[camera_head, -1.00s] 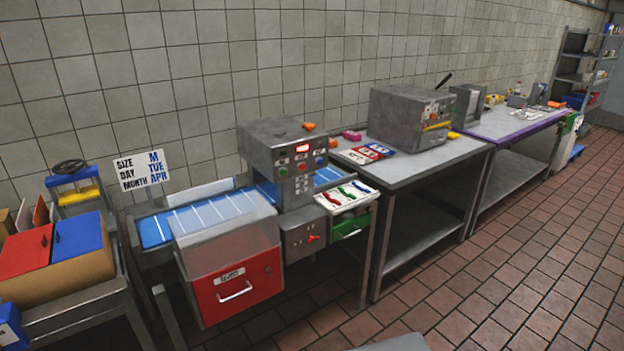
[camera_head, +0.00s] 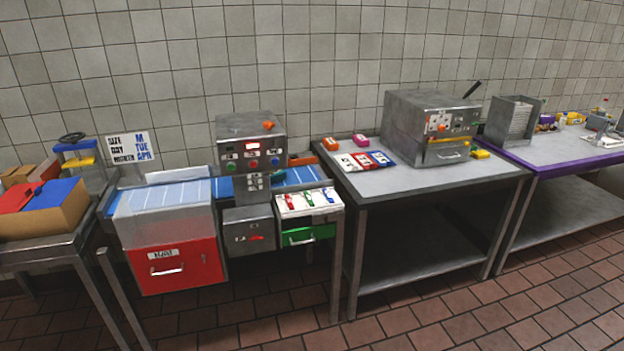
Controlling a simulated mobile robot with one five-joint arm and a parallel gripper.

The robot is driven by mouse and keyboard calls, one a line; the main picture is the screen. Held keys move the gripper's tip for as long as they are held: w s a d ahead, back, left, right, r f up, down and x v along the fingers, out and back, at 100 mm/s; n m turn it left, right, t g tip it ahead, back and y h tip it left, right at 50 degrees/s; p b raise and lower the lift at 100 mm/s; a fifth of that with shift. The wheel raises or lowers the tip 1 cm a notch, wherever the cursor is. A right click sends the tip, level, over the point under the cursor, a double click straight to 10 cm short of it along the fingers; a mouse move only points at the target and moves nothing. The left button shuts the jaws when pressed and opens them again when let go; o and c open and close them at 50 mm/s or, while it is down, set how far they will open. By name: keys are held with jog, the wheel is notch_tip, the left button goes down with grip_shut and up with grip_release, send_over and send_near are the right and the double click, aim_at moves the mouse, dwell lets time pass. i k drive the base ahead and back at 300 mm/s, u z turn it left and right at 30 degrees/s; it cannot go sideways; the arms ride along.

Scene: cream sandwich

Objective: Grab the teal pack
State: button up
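I cannot make out a teal pack in the head view. My gripper is not in view. Items on the far right table (camera_head: 570,150) are too small to tell apart.
A conveyor machine (camera_head: 250,145) stands at left with a red bin (camera_head: 178,268) and an open green drawer (camera_head: 307,235). A cardboard box (camera_head: 55,222) is at far left. A grey machine (camera_head: 432,115) stands on the middle table. The tiled floor (camera_head: 440,322) in front is clear.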

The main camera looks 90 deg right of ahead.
aim_at(278, 174)
jog(key=k, duration=0.75)
jog(key=z, duration=2.3)
jog(key=i, duration=1)
jog(key=z, duration=0.1)
